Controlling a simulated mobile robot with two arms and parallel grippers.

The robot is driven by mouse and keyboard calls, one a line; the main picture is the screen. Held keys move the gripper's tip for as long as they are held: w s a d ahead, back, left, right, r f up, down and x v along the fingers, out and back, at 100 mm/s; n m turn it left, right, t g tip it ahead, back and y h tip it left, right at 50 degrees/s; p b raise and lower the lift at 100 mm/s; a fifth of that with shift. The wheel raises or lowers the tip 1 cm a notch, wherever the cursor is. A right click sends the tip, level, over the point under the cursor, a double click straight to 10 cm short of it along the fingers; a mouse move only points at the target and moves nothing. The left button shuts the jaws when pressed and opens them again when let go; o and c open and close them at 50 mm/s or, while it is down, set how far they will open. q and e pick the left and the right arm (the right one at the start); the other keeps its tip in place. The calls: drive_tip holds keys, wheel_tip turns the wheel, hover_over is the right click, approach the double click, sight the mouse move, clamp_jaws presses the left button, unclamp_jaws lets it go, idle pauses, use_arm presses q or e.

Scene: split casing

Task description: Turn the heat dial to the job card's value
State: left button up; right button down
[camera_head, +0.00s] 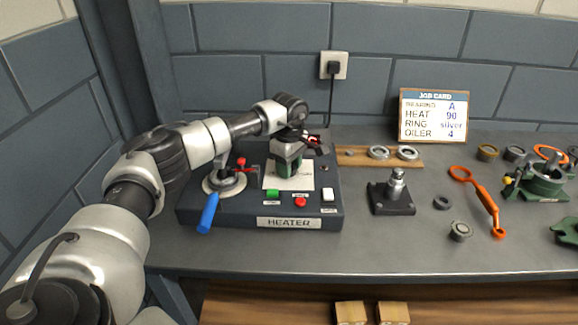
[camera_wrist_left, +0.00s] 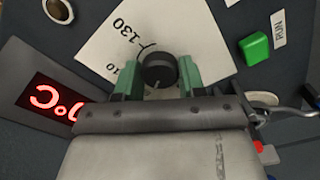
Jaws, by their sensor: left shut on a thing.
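The job card (camera_head: 433,116) stands at the back of the bench and reads BEARING A, HEAT 90, RING silver, OILER 4. The heater (camera_head: 205,217) is a dark box at the left. My left gripper (camera_head: 287,172) points down over its white dial plate (camera_head: 274,182). In the left wrist view the green fingers of my left gripper (camera_wrist_left: 158,82) are shut on the black round heat dial (camera_wrist_left: 158,68). A printed 130 shows on the plate beside the dial; other marks are partly hidden. The red display (camera_wrist_left: 52,98) shows °C, its number mostly covered. My right gripper is not in view.
A blue-handled lever (camera_head: 208,212) is at the heater's left. A post on a black base (camera_head: 392,198) stands to the right.

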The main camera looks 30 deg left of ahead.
use_arm(q)
drive_tip(key=o, duration=0.9)
drive_tip(key=shift+o, duration=0.2)
drive_tip(key=shift+r, duration=0.1)
wheel_tip(320, 180, up, 11)
drive_tip(key=b, duration=0.1)
drive_tip(key=shift+f, duration=0.2)
